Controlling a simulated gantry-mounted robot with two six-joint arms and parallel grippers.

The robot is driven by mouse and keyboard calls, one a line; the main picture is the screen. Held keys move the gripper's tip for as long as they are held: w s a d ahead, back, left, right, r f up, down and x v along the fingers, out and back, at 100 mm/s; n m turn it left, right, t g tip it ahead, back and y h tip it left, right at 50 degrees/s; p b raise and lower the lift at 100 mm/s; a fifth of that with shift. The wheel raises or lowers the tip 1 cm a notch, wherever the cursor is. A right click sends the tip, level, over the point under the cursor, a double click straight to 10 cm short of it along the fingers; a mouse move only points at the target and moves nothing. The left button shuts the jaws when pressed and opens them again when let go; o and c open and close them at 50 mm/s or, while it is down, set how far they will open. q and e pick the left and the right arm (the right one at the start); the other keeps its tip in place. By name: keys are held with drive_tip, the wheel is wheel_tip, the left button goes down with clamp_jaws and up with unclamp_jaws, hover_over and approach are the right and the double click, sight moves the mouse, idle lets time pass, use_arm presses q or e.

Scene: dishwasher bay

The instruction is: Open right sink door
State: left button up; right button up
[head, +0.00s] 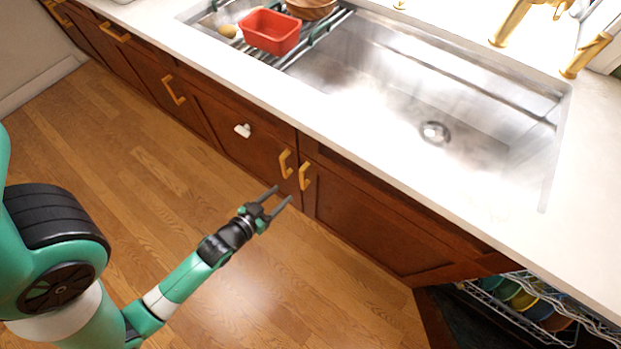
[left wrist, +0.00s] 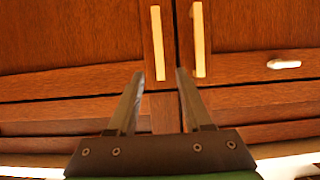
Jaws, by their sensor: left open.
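The right sink door (head: 365,215) is a brown wooden cabinet door below the sink, and it is shut. Its upright gold handle (head: 304,176) is near its left edge in the head view. My left gripper (head: 283,192) is open and empty, in front of the doors just below the two handles. The left wrist view looks upside down against the head view. There the right door's handle (left wrist: 157,42) appears on the left, in line with the gap between the open fingers (left wrist: 160,72), apparently beyond the tips. My right gripper is out of view.
The left sink door (head: 240,135) is shut, with a gold handle (head: 286,163) close beside the right one and a white fitting (head: 243,130) on it. An open dishwasher rack (head: 520,305) with dishes is at lower right. The wooden floor (head: 130,190) is clear.

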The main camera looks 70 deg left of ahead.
sight(301, 178)
use_arm(q)
drive_tip(key=b+x, duration=0.4)
drive_tip(key=x, duration=0.7)
drive_tip(key=shift+w+a, duration=0.15)
drive_tip(key=shift+w, duration=0.1)
clamp_jaws()
idle(0.8)
